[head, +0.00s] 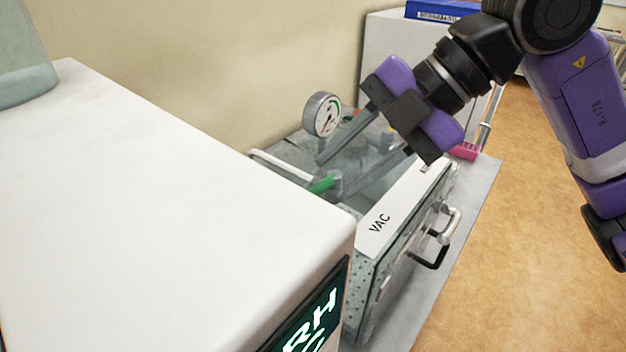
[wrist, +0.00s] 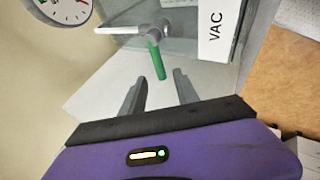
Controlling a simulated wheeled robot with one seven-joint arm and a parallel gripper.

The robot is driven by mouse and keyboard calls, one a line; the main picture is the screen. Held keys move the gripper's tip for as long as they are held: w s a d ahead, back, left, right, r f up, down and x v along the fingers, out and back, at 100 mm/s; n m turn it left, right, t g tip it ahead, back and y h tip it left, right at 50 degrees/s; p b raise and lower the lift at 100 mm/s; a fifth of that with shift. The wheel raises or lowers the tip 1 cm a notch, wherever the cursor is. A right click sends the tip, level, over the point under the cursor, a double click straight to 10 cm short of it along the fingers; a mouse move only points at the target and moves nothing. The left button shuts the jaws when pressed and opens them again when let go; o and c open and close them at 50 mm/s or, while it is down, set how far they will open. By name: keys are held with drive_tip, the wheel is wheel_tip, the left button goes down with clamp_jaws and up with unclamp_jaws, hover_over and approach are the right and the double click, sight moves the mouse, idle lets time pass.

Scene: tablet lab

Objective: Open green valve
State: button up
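The green valve handle (head: 323,184) is a short green lever on a metal fitting on top of the vacuum box marked VAC (head: 376,232). In the wrist view the green handle (wrist: 156,60) points down toward my gripper (wrist: 161,80), and its free end lies in line with the gap between the fingertips. Both fingers are apart, with clear space on each side of the handle, so my gripper is open and empty. In the head view my gripper (head: 333,175) reaches down from the upper right over the box. Whether the handle's end is between the fingers in depth is unclear.
A round pressure gauge (head: 322,114) stands on the box close to my fingers; it also shows in the wrist view (wrist: 66,8). A large white machine (head: 170,200) fills the left foreground. The box has front handles (head: 447,225). Brown floor (head: 510,260) lies open at right.

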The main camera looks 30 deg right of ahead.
sight(322, 187)
drive_tip(key=shift+p+x, duration=0.35)
drive_tip(key=shift+x, duration=2.1)
clamp_jaws()
